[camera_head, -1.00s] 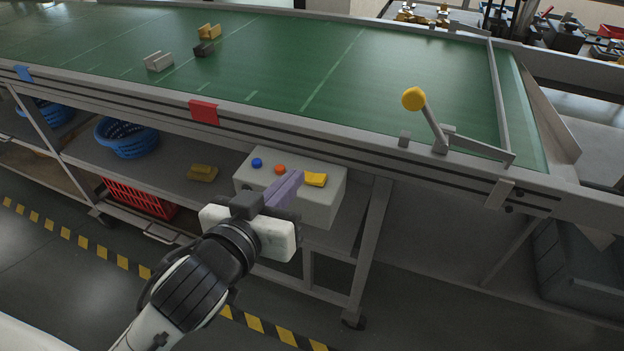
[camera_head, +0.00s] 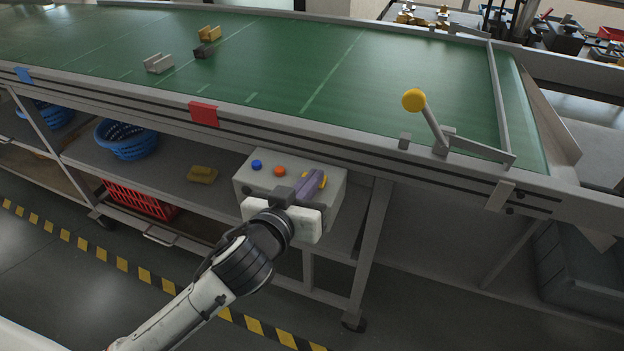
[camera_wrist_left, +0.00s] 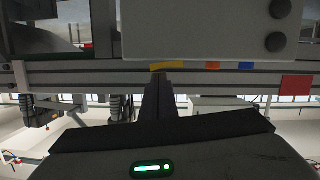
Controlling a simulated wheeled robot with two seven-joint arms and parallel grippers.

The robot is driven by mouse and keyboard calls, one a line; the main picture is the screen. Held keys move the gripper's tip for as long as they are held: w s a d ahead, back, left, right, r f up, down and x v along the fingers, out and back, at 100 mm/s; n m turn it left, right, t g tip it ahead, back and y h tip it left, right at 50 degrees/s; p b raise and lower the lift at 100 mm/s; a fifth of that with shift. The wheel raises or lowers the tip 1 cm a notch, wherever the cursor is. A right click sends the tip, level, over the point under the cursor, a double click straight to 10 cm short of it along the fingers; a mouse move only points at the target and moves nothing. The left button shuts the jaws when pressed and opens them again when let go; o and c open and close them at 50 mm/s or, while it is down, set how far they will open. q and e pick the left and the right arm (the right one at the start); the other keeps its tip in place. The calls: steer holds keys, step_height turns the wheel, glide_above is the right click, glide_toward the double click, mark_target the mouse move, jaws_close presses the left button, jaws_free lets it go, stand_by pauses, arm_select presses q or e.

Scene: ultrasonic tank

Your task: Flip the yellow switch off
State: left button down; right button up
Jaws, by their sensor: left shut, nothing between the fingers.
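The yellow switch (camera_head: 323,180) sits at the right of the top of a light grey control box (camera_head: 249,192). A blue button (camera_head: 257,165) and an orange button (camera_head: 280,171) are to its left. My left gripper (camera_head: 313,182) is shut and empty, its purple-grey fingers in front of the switch and hiding most of it. In the left wrist view the yellow switch (camera_wrist_left: 178,65) shows as a thin strip just past the fingertips (camera_wrist_left: 158,77). I cannot tell whether they touch. My right gripper is not in view.
The green conveyor (camera_head: 330,75) runs above and behind the box, with a yellow-knobbed lever (camera_head: 413,100) at its right. A yellow block (camera_head: 202,174) and a blue basket (camera_head: 127,138) are on the shelf to the left. A table leg (camera_head: 371,235) stands at the right.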

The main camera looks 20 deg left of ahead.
mark_target(317, 195)
arm_select(q)
steer(key=shift+f+m, duration=0.3)
steer(key=shift+f, duration=0.05)
steer(key=shift+d, duration=0.1)
steer(key=shift+r+p, duration=0.4)
steer(key=shift+p, duration=0.1)
steer(key=r+p, duration=0.2)
steer(key=r, duration=0.1)
steer(key=r+p, duration=0.1)
steer(key=p, duration=0.1)
steer(key=shift+d+r, duration=0.15)
steer(key=shift+d, duration=0.2)
steer(key=shift+s+f+b, duration=0.2)
steer(key=shift+s+b, duration=0.1)
steer(key=shift+s, duration=0.15)
steer(key=shift+s+f+b, duration=0.2)
steer(key=shift+s+b, duration=0.05)
steer(key=shift+s, duration=0.2)
steer(key=v, duration=0.8)
steer(key=shift+d+r+b, duration=0.2)
steer(key=shift+r+b, duration=0.05)
steer(key=shift+b, duration=0.2)
